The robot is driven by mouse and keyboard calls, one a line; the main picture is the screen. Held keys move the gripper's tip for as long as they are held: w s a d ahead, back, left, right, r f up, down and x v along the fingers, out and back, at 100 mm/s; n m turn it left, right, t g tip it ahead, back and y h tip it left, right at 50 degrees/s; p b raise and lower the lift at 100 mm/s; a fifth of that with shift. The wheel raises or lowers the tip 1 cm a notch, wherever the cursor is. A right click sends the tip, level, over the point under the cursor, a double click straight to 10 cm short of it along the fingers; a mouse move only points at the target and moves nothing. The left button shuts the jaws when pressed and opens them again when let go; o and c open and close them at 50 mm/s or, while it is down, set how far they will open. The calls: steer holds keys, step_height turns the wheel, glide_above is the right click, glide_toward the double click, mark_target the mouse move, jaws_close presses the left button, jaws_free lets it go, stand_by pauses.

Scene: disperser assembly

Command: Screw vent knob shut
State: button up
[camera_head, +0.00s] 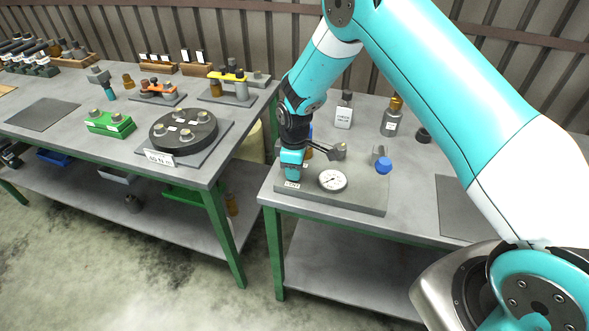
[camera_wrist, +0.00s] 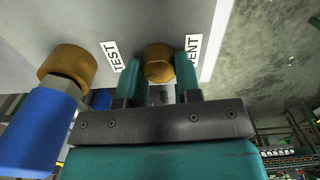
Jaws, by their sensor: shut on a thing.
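The vent knob (camera_wrist: 159,55) is a small brass, faceted knob on the grey test plate (camera_head: 345,197). In the wrist view a label ending in "ENT" (camera_wrist: 192,50) is beside it, partly covered. My gripper (camera_wrist: 158,74) is shut on the knob, with one teal finger on each side. In the head view my gripper (camera_head: 291,170) points down at the plate's left end and hides the knob. How far the knob is screwed in cannot be told.
A blue and brass fitting (camera_wrist: 40,125) stands close to my gripper, beside a "TEST" label (camera_wrist: 113,54). A dial gauge (camera_head: 332,180) and a blue cap (camera_head: 384,166) are to the right. Bottles (camera_head: 344,111) stand behind. A dark mat (camera_head: 455,205) at the right is bare.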

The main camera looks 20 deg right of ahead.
steer(key=m+b, duration=0.2)
steer(key=m, duration=0.4)
steer(key=shift+w, duration=0.1)
steer(key=m+b, duration=0.1)
steer(key=m, duration=0.4)
steer(key=shift+d+m+b, duration=0.15)
steer(key=shift+m+b, duration=0.15)
steer(key=shift+b, duration=0.1)
steer(key=o, duration=0.9)
steer(key=shift+r, duration=0.15)
step_height(320, 180, up, 17)
steer(key=shift+r+b, duration=0.15)
steer(key=shift+b, duration=1.1)
